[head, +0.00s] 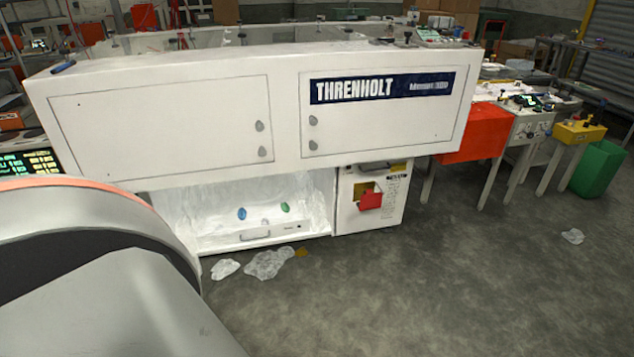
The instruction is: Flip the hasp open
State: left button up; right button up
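I cannot make out a hasp for certain in the head view. A long white machine labelled THRENHOLT (285,85) stands ahead, with two shut panel doors. The left door (150,120) has two small grey fittings (259,126) at its right edge. The right door (385,125) has two similar fittings (313,120) at its left edge. These are too small to tell whether any is a hasp. Below, a white box (390,200) carries a red tag or pouch (370,201). Neither gripper is in view; a large grey part of my own body fills the lower left.
An open white bay (215,205) under the machine holds small blue and green items. Crumpled clear film (268,264) lies on the floor before it. An orange-red bin (475,135), yellow box (580,131) and green bin (597,168) stand right. Floor at front right is mostly clear.

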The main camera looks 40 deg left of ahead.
aim_at(370, 200)
jog(key=l+u, duration=0.15)
jog(key=u, duration=0.2)
jog(key=k+u, duration=0.1)
jog(key=u, duration=0.2)
jog(key=k+l+u, duration=0.1)
jog(key=u, duration=0.25)
jog(key=i, duration=0.9)
jog(key=i+z, duration=0.15)
jog(key=i, duration=0.7)
jog(key=i+j, duration=0.15)
jog(key=i, duration=0.75)
jog(key=l+z, duration=0.05)
